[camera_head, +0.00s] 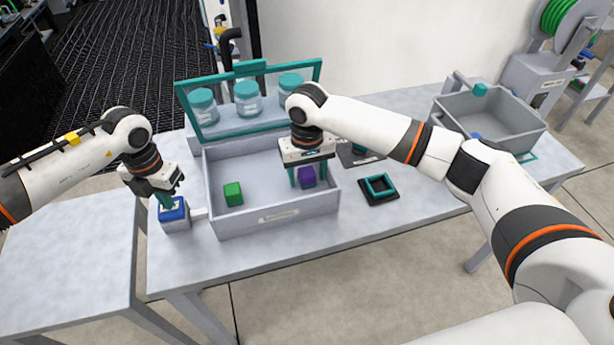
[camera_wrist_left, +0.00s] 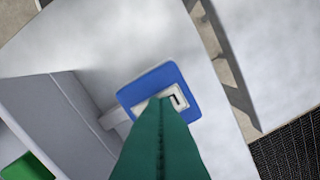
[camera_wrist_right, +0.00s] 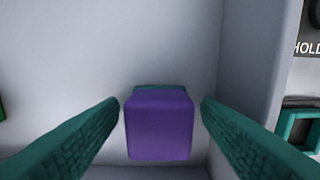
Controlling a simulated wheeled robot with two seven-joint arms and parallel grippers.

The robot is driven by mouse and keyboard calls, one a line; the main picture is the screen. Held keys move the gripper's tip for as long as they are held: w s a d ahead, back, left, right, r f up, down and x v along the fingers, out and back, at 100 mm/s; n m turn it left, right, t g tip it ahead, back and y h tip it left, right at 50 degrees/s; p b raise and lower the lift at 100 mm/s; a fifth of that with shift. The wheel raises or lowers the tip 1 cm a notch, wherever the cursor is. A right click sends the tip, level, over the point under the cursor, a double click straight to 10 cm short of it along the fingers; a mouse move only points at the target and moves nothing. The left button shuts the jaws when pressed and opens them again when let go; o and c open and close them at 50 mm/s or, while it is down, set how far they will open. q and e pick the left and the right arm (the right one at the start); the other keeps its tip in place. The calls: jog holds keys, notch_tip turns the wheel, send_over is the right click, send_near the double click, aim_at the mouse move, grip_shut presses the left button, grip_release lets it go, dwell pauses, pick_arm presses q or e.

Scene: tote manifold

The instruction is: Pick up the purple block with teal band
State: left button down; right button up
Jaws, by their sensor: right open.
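The purple block (camera_head: 307,177) sits in the right part of a grey tote (camera_head: 258,222). In the right wrist view the purple block (camera_wrist_right: 159,126) shows a teal strip along its far top edge. My right gripper (camera_wrist_right: 160,112) is open, with its teal fingers on either side of the block and a gap visible on both sides. In the head view my right gripper (camera_head: 307,178) reaches down into the tote. My left gripper (camera_wrist_left: 160,105) has its fingers together, over the blue-topped button box (camera_wrist_left: 187,82), at the tote's left; contact is unclear.
A green block (camera_head: 233,194) lies in the left part of the tote. A teal-framed lid (camera_head: 250,128) stands raised behind it, with several jars beyond. A black square holder with a teal frame (camera_head: 379,189) and a grey bin (camera_head: 500,124) are to the right.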

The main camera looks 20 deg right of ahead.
aim_at(307, 172)
jog(key=shift+f, duration=0.25)
jog(key=c, duration=1.1)
jog(key=shift+o, duration=0.2)
jog(key=shift+r, duration=0.15)
notch_tip(307, 172, up, 13)
jog(key=s, duration=0.9)
